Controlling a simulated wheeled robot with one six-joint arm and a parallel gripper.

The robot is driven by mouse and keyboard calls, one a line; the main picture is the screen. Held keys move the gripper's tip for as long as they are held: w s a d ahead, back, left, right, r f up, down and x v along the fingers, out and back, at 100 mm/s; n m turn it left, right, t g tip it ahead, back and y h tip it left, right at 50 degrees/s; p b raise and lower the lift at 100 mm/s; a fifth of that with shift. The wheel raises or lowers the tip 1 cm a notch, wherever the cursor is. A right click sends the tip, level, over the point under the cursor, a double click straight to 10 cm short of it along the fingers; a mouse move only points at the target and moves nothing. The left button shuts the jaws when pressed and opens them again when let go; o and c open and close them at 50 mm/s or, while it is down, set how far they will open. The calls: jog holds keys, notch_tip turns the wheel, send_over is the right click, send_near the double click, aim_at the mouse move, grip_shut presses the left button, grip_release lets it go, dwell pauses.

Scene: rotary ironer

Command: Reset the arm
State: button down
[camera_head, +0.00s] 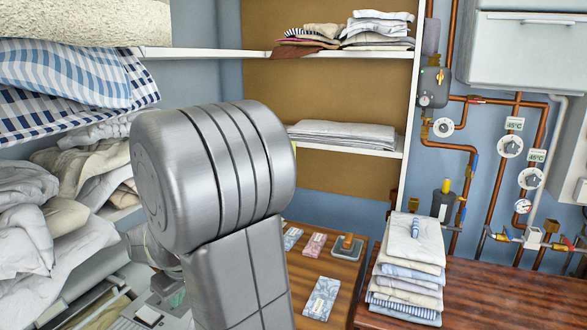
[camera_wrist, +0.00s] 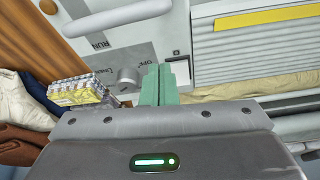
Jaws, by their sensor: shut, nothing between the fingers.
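My gripper (camera_wrist: 165,84) shows in the wrist view as two green fingers pressed together, with nothing between them. In the head view my grey arm is folded large across the middle. It hides most of what lies behind it, and my fingers cannot be made out clearly there.
A white bar handle (camera_wrist: 115,17) crosses the panel. In the head view, shelves of linen (camera_head: 65,75) stand close left. A folded stack (camera_head: 408,275) stands right on a wooden top (camera_head: 490,290).

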jog(key=shift+w+a+f+g+h+p, duration=0.1)
jog(key=shift+w+a+g+h+p, duration=0.2)
jog(key=shift+a+h+p, duration=0.5)
jog(key=shift+f+p, duration=0.2)
jog(key=shift+p, duration=0.1)
jog(key=shift+d, duration=0.15)
